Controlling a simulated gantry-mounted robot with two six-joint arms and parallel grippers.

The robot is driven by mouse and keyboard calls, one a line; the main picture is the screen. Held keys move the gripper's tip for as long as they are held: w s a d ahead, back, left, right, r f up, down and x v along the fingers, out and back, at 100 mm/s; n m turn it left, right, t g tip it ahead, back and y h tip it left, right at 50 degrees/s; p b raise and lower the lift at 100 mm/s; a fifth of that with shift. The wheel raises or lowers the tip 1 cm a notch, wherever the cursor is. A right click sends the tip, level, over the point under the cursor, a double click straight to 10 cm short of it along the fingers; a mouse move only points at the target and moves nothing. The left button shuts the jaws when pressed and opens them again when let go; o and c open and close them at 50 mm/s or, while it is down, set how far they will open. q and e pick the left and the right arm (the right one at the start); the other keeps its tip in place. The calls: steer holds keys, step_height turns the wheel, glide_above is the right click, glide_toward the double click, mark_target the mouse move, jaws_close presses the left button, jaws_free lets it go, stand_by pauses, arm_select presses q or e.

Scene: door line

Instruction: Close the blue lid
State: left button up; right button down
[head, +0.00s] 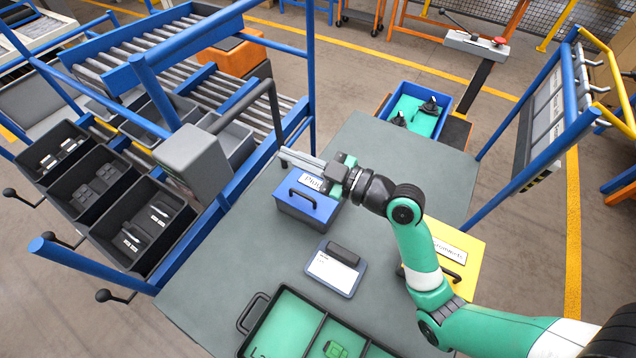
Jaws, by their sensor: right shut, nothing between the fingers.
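The blue box with its blue lid (322,208) stands near the middle of the grey table. The lid has a dark handle and a white label, partly covered by my gripper. The lid looks down on the box, but I cannot tell whether it is fully flat. My right gripper (287,156) is shut and empty, its fingers pointing left across the far side of the lid. I cannot tell whether they touch it. My left gripper is not in view.
A tablet (330,273) lies in front of the blue box. A green divided tray (285,325) is at the near edge. A blue bin (412,106) stands beyond the table. Black bins (108,220) are at left.

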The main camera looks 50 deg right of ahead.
steer(key=s+d+f+m+g+h+p, duration=0.2)
steer(key=s+d+f+m+p, duration=0.15)
steer(key=s+f, duration=0.8)
steer(key=b, duration=0.2)
glide_above(308, 199)
step_height(308, 199, down, 4)
step_height(308, 199, down, 4)
steer(key=shift+r+b, duration=0.2)
steer(key=shift+b, duration=0.35)
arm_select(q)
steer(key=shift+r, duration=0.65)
arm_select(e)
steer(key=shift+f, duration=0.3)
